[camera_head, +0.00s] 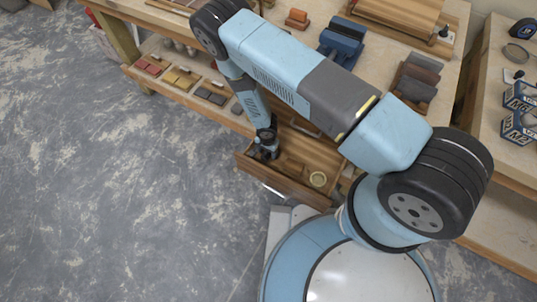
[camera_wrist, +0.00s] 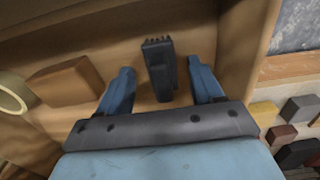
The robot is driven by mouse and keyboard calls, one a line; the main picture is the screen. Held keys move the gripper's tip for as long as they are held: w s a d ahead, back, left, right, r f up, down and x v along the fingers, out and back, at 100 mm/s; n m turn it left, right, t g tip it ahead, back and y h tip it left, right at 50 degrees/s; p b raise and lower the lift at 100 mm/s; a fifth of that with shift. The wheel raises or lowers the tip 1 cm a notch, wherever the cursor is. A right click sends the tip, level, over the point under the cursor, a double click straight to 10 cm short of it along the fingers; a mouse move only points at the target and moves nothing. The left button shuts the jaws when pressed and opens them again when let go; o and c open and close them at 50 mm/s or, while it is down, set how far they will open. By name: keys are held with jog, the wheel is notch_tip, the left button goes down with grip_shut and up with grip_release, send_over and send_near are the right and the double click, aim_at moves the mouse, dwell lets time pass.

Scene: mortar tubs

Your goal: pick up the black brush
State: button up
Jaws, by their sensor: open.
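The black brush (camera_wrist: 158,82) lies in an open wooden drawer, with its bristle end pointing up in the wrist view. My gripper (camera_wrist: 160,68) is open, with one blue finger on each side of the brush and a gap visible on both sides. How high the fingertips are above the drawer floor is hard to tell. In the head view my gripper (camera_head: 266,146) is over the left end of the drawer (camera_head: 285,186). There the brush cannot be told apart from the dark gripper.
A brown wooden block (camera_wrist: 66,82) lies left of my gripper in the drawer, and a round pale ring or tape roll (camera_wrist: 10,95) lies beyond it. The drawer wall (camera_wrist: 246,45) stands close to the right finger. Coloured blocks (camera_head: 180,80) sit on a shelf outside.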

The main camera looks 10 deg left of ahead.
jog(key=shift+a+f, duration=0.1)
jog(key=shift+f, duration=0.7)
jog(key=shift+c, duration=0.4)
grip_shut()
jog(key=shift+r, duration=5.05)
jog(key=c, duration=0.5)
grip_release()
jog(key=c, duration=0.5)
jog(key=shift+o, duration=0.2)
jog(key=shift+w, duration=0.1)
